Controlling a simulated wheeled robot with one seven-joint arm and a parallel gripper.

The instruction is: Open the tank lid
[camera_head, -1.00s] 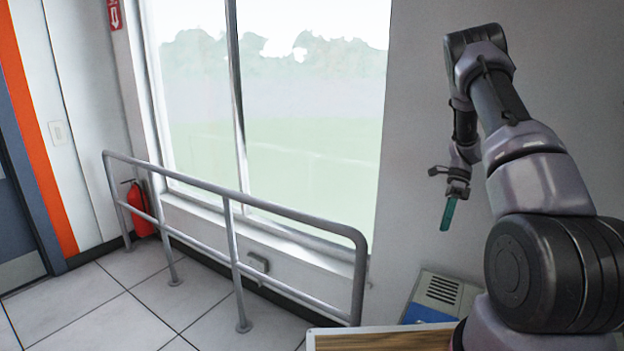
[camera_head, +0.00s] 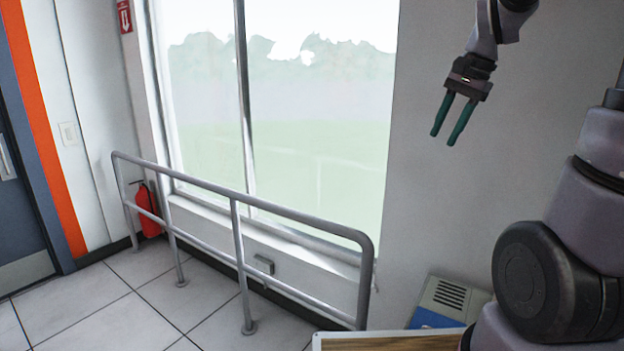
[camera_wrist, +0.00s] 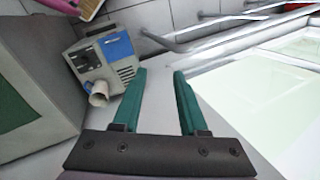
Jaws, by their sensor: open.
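My gripper (camera_head: 453,120) has two dark green fingers set apart, with nothing between them. It is raised in front of the grey wall at the upper right of the head view. The gripper also shows in the wrist view (camera_wrist: 160,90), fingers apart and empty. I cannot make out a tank lid in either view. A grey box-shaped machine (camera_wrist: 92,58) with a blue panel, a vent and a round spout stands beyond the fingers in the wrist view. Part of its top shows in the head view (camera_head: 450,296), well below my gripper.
A metal railing (camera_head: 238,255) runs before a large window (camera_head: 310,120). A red fire extinguisher (camera_head: 148,208) stands behind its left end. A wooden surface (camera_head: 390,342) shows at the bottom. A large grey block with a green panel (camera_wrist: 40,75) fills the wrist view's left.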

